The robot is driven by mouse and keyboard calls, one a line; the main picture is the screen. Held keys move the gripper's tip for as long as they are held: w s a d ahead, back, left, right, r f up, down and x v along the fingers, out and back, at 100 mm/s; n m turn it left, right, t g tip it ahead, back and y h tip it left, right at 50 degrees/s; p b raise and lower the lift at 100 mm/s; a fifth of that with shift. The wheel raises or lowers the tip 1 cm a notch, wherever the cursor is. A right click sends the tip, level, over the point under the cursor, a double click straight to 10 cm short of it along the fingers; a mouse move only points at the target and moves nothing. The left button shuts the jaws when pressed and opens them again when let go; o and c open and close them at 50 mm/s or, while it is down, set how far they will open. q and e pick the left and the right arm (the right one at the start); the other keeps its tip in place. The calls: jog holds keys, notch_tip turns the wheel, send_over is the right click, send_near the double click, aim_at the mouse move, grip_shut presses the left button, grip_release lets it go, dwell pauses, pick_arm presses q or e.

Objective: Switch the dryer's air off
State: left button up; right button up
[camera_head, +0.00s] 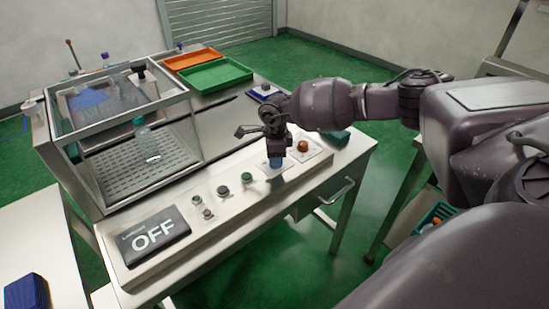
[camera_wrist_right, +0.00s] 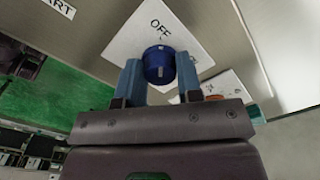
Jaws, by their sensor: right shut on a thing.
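My right gripper (camera_head: 277,152) is over the front control panel (camera_head: 258,194) and shut on a blue knob (camera_head: 275,163). In the right wrist view, the gripper's blue fingers (camera_wrist_right: 159,75) sit on either side of the blue knob (camera_wrist_right: 159,60). The knob stands on a white plate (camera_wrist_right: 197,42) with the word OFF beside it. Which way the knob points is hard to tell. A dark display (camera_head: 153,236) at the panel's left end reads OFF in large letters. My left gripper is not in view.
An orange-brown button (camera_head: 303,146) is just right of the knob. Several small buttons, including a green one (camera_head: 247,177), line the panel to the left. A clear-walled box (camera_head: 125,150) stands behind. Orange (camera_head: 193,59) and green (camera_head: 216,75) trays lie at the back.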

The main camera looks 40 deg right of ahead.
dwell(0.4)
jog(key=o, duration=0.9)
notch_tip(320, 180, up, 11)
jog(key=shift+f+p, duration=0.1)
jog(key=shift+p, duration=0.35)
jog(key=shift+w, duration=0.1)
